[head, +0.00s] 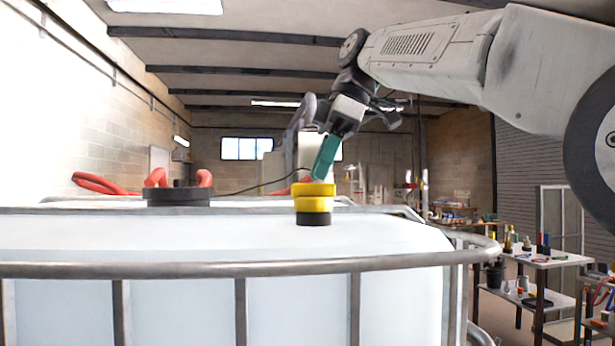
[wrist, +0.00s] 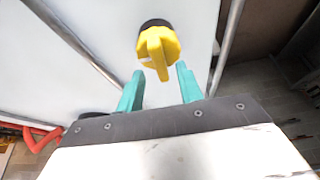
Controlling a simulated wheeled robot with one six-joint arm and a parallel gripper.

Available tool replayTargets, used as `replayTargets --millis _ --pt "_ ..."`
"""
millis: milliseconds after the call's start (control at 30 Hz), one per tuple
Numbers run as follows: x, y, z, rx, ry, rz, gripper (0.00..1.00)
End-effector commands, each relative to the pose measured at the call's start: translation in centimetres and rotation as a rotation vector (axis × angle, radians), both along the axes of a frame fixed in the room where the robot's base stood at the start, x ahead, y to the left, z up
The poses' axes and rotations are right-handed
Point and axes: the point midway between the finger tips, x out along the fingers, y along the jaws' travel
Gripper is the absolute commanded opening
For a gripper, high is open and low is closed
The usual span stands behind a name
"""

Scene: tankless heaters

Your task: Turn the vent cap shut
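The yellow vent cap (head: 314,198) sits on a black collar on top of the white tank (head: 200,236). In the wrist view the cap (wrist: 158,45) shows a raised yellow grip bar across its top, pointing toward my gripper. My gripper (head: 318,176) is just above the cap in the head view, tilted down. In the wrist view its two teal fingers (wrist: 158,82) are apart, with the near end of the bar between or just beyond their tips. Nothing is held. I cannot tell whether the fingers touch the cap.
A wide black lid (head: 180,196) with red hoses behind it stands left on the tank. A grey metal rail (head: 200,270) runs round the tank's front and right. Workbenches (head: 540,260) with tools stand at the right.

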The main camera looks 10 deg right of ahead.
Motion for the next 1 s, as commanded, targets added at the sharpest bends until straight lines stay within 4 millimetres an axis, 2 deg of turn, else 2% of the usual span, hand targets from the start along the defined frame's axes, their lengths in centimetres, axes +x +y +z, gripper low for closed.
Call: replayTargets --millis 200,533,567,600,700,1000 --pt "0.0 0.5 -1.8 0.000 0.001 -0.003 0.36" --pt "0.1 0.7 -2.2 0.000 0.001 -0.004 0.36" --pt "0.1 0.7 -2.2 0.000 0.001 -0.004 0.34" --pt "0.1 0.7 -2.2 0.000 0.001 -0.004 0.22" --pt "0.1 0.7 -2.2 0.000 0.001 -0.004 0.00" --pt "0.0 0.7 -2.2 0.000 0.000 -0.021 0.00"
